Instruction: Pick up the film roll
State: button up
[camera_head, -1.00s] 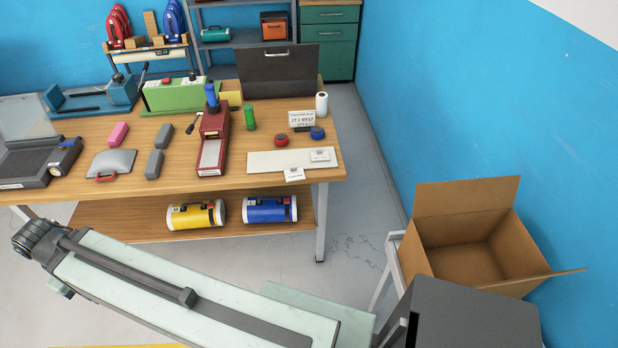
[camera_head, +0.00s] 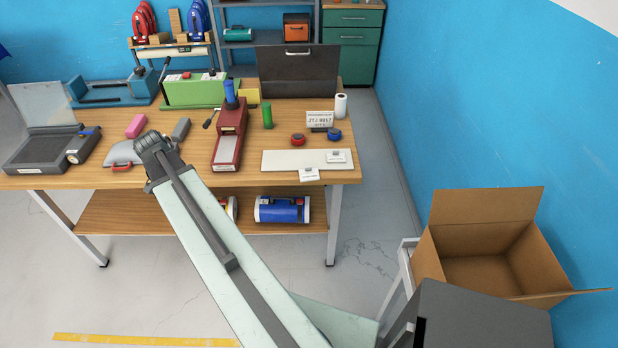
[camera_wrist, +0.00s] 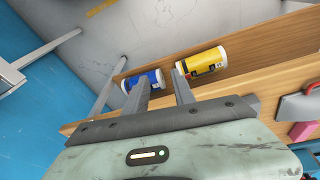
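Nothing in view is clearly labelled as the film roll. A small white roll (camera_head: 340,106) stands upright near the right back of the wooden table. Two larger cylinders with white ends lie on the shelf under the tabletop: a blue one (camera_head: 279,210) and a yellow one (camera_head: 233,208), mostly hidden behind my arm. In the wrist view the blue cylinder (camera_wrist: 130,83) and the yellow cylinder (camera_wrist: 205,64) lie beyond my gripper (camera_wrist: 160,77). Its fingers are apart with nothing between them. In the head view my arm reaches towards the table's front edge; the fingers cannot be made out.
The wooden table (camera_head: 200,177) holds a red device (camera_head: 229,140), a green cylinder (camera_head: 267,116), red and blue discs and a white board (camera_head: 285,161). An open cardboard box (camera_head: 465,293) is at the right. Floor in front of the table is clear.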

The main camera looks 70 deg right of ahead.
jog(key=s+d+m+g+b, duration=0.1)
jog(key=s+d+m, duration=0.7)
jog(key=d, duration=0.8)
jog(key=m+g+h+b, duration=0.1)
jog(key=m+g, duration=0.1)
jog(key=m, duration=0.5)
send_near(308, 167)
jog(key=b+x, duration=0.7)
jog(key=x, duration=0.2)
jog(key=shift+r, duration=0.15)
grip_shut()
